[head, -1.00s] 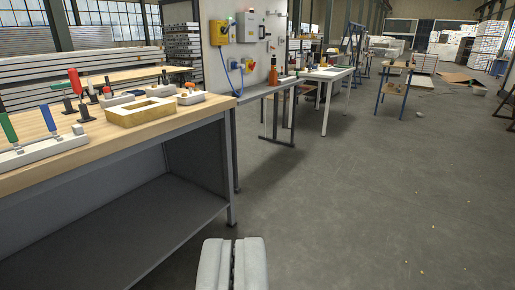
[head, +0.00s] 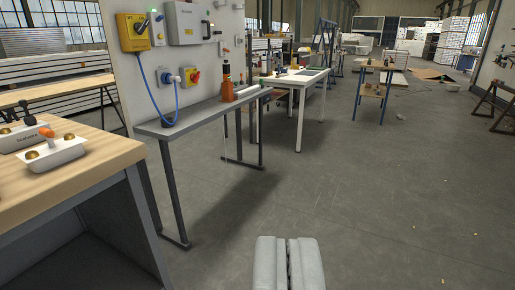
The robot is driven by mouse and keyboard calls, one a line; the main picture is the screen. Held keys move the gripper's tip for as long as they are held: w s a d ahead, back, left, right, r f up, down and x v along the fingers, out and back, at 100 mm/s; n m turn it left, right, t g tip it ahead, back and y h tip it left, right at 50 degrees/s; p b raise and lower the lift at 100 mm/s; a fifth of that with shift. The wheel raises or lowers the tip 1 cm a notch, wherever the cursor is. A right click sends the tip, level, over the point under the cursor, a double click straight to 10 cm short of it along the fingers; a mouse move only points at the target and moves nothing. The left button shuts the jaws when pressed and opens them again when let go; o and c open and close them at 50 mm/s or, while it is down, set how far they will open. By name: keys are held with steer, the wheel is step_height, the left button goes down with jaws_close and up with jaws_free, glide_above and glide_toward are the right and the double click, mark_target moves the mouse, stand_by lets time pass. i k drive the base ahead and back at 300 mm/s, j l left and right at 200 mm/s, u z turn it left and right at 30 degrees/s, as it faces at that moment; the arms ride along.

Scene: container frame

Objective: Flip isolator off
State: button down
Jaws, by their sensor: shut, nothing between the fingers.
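A white panel (head: 222,66) stands beyond the grey bench at the upper left. My gripper (head: 288,243) is at the bottom, shut and empty, over the floor and well apart from the panel.
A wooden-topped workbench (head: 95,158) with small fixtures is close at left. A narrow grey bench (head: 200,113) runs before the panel, with an orange bottle (head: 227,88) on it. A white table (head: 296,79) stands behind. The floor (head: 380,200) at centre and right is clear.

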mark_target(195, 77)
steer(key=i+u, duration=0.1)
steer(key=i, duration=0.5)
steer(key=i+l+u, duration=0.1)
steer(key=i, duration=0.5)
steer(key=i+l+u, duration=0.15)
steer(key=i, duration=0.5)
steer(key=i+l+u, duration=0.35)
steer(key=i, duration=0.15)
steer(key=i+l+u, duration=0.3)
steer(key=i, duration=0.15)
